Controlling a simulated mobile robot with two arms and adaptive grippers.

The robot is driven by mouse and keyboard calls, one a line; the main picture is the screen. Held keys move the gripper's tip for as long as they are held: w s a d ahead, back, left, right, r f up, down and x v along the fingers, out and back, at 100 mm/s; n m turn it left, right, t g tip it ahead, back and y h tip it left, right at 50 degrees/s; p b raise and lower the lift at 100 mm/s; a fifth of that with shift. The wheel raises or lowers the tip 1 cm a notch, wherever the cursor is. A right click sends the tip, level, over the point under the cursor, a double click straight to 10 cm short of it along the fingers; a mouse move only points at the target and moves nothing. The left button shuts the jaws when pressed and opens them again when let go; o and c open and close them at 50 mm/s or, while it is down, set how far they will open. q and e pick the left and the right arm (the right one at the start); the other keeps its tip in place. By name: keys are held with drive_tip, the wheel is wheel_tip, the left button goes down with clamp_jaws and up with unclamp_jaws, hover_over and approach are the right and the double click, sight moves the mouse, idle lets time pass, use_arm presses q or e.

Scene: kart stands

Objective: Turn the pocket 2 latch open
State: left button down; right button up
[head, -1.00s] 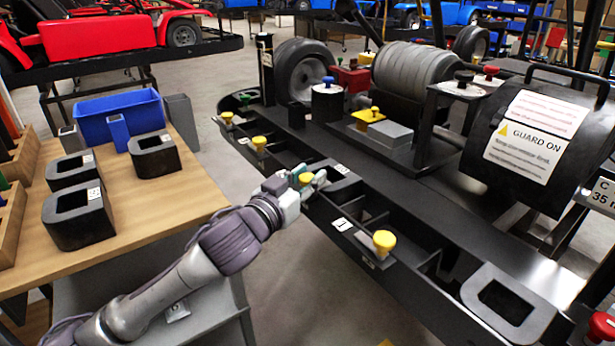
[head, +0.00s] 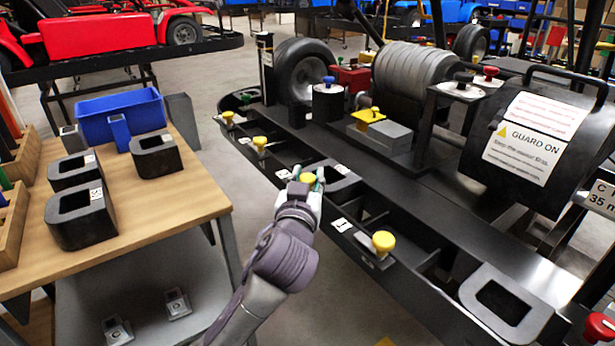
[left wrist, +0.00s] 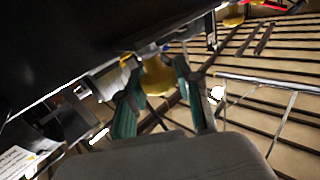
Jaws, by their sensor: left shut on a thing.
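A row of yellow latch knobs runs along the near edge of the black kart side tray (head: 420,290). My left gripper (head: 309,180) is shut on one of them, the yellow knob (head: 308,178) between the far knobs and the near knob (head: 383,242). In the left wrist view, the teal fingers (left wrist: 160,90) stand on both sides of this yellow knob (left wrist: 157,76). The gripper hides the latch bar under the knob. I cannot read the pocket number there. My right gripper is not in view.
Two more yellow knobs, one far (head: 228,117) and one nearer (head: 260,142), sit along the tray edge. A wooden table (head: 180,200) at the left bears black blocks (head: 155,155) and a blue bin (head: 120,118). Open floor lies between table and tray.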

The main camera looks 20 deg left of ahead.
use_arm(q)
drive_tip(key=n+y, duration=0.1)
drive_tip(key=y, duration=0.1)
drive_tip(key=shift+n+g+y+b, duration=0.3)
drive_tip(key=shift+n, duration=0.1)
drive_tip(key=shift+n+g+y, duration=0.3)
drive_tip(key=shift+n+y, duration=0.1)
drive_tip(key=shift+y, duration=0.4)
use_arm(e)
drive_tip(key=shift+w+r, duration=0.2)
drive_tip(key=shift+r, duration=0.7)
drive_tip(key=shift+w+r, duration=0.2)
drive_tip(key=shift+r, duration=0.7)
use_arm(q)
drive_tip(key=c, duration=0.8)
unclamp_jaws()
drive_tip(key=shift+s+d, duration=0.15)
drive_tip(key=shift+s, duration=0.15)
drive_tip(key=v, duration=0.7)
drive_tip(key=shift+w, duration=0.1)
